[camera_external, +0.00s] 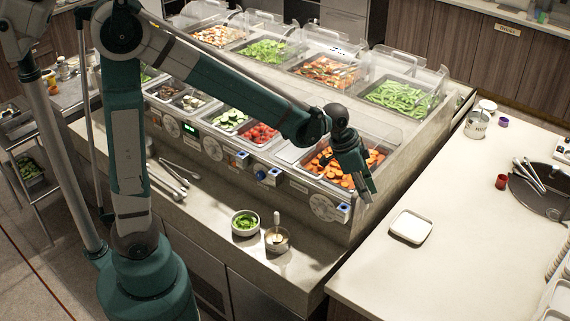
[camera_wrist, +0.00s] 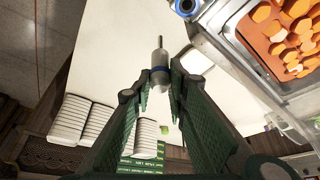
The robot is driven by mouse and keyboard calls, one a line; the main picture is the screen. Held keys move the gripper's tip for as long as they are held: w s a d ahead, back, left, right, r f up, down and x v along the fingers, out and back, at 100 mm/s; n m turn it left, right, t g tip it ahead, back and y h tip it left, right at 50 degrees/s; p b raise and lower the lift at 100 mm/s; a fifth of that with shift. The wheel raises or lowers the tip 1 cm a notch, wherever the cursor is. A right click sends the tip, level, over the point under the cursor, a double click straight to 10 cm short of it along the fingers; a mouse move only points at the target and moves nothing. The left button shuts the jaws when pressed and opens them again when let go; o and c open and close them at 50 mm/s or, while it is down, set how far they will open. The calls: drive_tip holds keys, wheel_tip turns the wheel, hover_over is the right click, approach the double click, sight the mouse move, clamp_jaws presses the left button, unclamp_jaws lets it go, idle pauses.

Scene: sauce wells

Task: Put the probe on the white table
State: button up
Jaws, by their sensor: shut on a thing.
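My gripper (camera_external: 366,190) hangs over the front right corner of the salad counter, beside the carrot pan. In the wrist view, the fingertips (camera_wrist: 160,78) are shut on the probe (camera_wrist: 160,62), a small pale grey cylinder with a thin tip pointing to the top of the picture. In the outside view the probe is too small to tell from the fingertips. The white table (camera_external: 395,275) is the pale surface at the right, across a gap from the salad counter. It also shows in the wrist view (camera_wrist: 110,50), behind the probe.
A white square plate (camera_external: 410,227) lies near the table's left edge. A tin (camera_external: 477,124), a red cup (camera_external: 501,181) and a dark round well (camera_external: 545,192) stand farther right. Carrots (camera_external: 330,168) fill the nearest pan. The table's front left part is clear.

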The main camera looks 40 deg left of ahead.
drive_tip(key=s+d+f+m+g, duration=0.1)
drive_tip(key=s+d+f+m, duration=0.1)
drive_tip(key=d+f, duration=0.6)
drive_tip(key=shift+d+f+m+p, duration=0.25)
drive_tip(key=shift+f+m+p, duration=0.1)
drive_tip(key=shift+p, duration=0.1)
drive_tip(key=shift+f, duration=2.95)
drive_tip(key=shift+f, duration=2.05)
drive_tip(key=shift+f+b, duration=0.2)
drive_tip(key=shift+b, duration=0.15)
drive_tip(key=o, duration=0.9)
